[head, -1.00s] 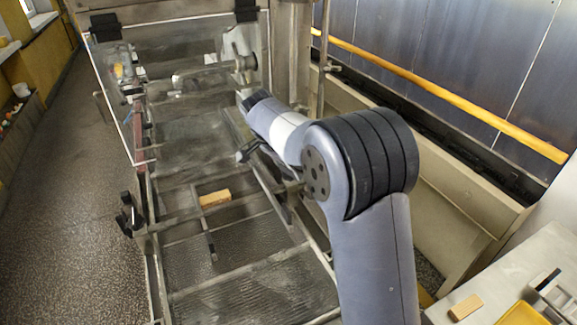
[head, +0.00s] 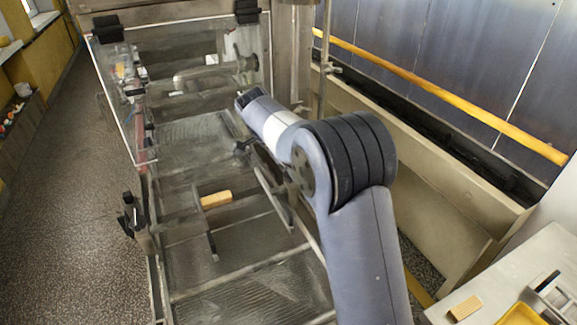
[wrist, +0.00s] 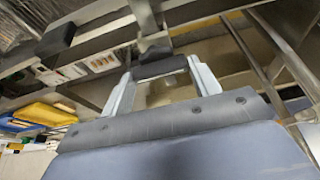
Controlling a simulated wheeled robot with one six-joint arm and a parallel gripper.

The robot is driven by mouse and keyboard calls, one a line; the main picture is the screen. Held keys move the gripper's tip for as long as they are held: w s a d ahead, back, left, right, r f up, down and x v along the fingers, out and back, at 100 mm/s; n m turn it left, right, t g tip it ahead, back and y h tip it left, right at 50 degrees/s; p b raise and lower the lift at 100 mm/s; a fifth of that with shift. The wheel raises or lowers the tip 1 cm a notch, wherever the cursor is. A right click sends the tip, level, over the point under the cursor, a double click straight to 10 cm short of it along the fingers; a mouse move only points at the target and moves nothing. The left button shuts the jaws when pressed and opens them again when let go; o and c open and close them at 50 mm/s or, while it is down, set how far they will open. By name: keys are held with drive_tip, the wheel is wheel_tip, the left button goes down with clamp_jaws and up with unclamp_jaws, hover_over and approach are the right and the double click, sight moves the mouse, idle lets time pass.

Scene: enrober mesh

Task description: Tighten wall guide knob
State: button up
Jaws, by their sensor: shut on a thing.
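In the wrist view my gripper (wrist: 161,80) has its two pale fingers on either side of a dark, rounded piece, which looks like the wall guide knob (wrist: 161,67). The fingers close on its ends. In the head view my forearm hides most of the gripper. A small dark part shows beside the forearm, at the upper end of a long slanted guide bar (head: 274,199); I cannot tell whether it is the knob or a fingertip. The bar runs along the right side of the mesh belt (head: 240,295).
A wooden block (head: 216,199) lies on the belt left of the guide bar. A black clamp (head: 131,212) stands on the belt's left edge. A clear hood (head: 185,75) covers the far end. A side table (head: 530,265) at right holds another block (head: 465,307) and a yellow tray (head: 520,315).

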drive_tip(key=o, duration=1)
drive_tip(key=shift+c, duration=0.2)
drive_tip(key=shift+r, duration=0.1)
drive_tip(key=v, duration=1)
drive_tip(key=shift+r, duration=0.3)
drive_tip(key=shift+a, duration=0.1)
drive_tip(key=x, duration=1)
drive_tip(key=shift+f, duration=0.4)
